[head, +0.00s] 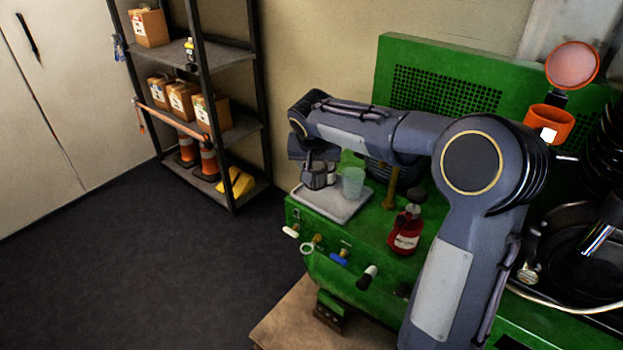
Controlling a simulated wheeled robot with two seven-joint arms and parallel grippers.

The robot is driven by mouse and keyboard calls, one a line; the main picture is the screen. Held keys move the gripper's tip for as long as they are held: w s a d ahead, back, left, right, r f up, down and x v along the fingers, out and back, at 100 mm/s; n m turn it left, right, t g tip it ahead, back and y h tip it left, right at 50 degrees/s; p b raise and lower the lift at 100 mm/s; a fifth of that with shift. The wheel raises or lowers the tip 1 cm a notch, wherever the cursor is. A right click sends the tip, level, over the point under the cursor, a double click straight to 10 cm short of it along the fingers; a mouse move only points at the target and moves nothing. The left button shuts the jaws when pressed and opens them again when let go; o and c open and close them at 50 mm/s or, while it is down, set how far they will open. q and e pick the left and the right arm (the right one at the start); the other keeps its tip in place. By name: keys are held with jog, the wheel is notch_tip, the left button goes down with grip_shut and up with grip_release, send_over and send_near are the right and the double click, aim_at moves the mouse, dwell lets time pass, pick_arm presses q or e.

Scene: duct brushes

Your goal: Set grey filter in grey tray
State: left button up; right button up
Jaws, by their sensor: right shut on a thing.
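The light grey tray (332,208) lies on the green machine top, near its left end. My right arm reaches over the machine from the right, and my right gripper (318,172) is low over the left part of the tray. It is shut on a dark grey rounded thing, seemingly the grey filter (319,181); the gripper partly hides it. I cannot tell whether the filter touches the tray. My left gripper is not in view.
A red bottle (406,232) stands on the machine right of the tray, with a brass fitting (390,190) between them. Several knobs line the machine's front edge. An orange cup (549,122) is at the right. A shelf (222,60) with boxes stands at the back left.

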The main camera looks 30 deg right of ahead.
jog(key=x, duration=0.4)
jog(key=w+x, duration=0.1)
jog(key=x, duration=0.2)
jog(key=a+x, duration=0.1)
jog(key=x, duration=0.3)
jog(key=shift+w+d+f, duration=0.15)
jog(key=shift+w, duration=0.15)
jog(key=shift+f+b, duration=0.15)
jog(key=shift+b, duration=0.2)
jog(key=o, duration=1)
jog(key=shift+c, duration=0.2)
